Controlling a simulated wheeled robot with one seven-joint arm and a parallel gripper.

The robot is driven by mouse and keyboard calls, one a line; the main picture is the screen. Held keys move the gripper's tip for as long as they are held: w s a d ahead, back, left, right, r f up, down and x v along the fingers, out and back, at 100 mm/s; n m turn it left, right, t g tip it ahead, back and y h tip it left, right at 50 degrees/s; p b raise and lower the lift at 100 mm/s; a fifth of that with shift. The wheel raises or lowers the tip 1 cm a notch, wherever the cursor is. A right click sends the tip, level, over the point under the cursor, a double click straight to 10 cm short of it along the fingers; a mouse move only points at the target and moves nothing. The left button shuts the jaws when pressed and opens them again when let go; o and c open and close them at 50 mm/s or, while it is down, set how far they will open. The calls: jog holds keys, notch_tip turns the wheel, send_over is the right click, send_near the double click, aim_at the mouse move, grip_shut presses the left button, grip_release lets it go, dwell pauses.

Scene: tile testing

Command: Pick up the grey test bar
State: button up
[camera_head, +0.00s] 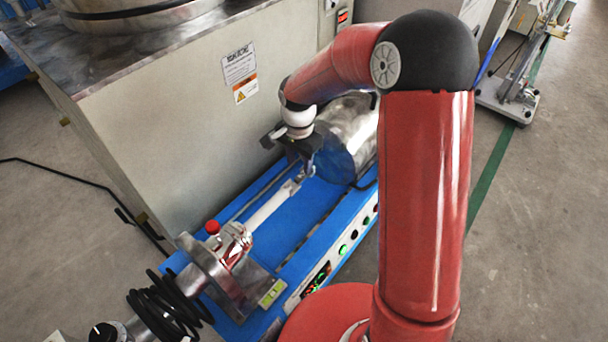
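A pale grey bar (268,209), which looks like the test bar, lies along the blue machine bed (305,215). Its lower left end meets a shiny metal clamp head (232,243). Its upper right end comes close under my gripper (306,171). My gripper points down over that end, in front of a silver drum. The fingers are small and dark here, and I cannot tell whether they touch the bar or how far apart they are.
A silver drum (347,135) stands at the bed's far end. A tall beige cabinet (175,130) rises close on the left. A red knob (212,227) sits by the clamp, and black coiled cable (165,305) lies at lower left. Buttons (343,250) line the bed's right side.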

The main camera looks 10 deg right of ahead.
aim_at(300, 176)
notch_tip(300, 176, down, 5)
jog(key=shift+d+b, duration=0.15)
jog(key=shift+b, duration=0.25)
grip_shut()
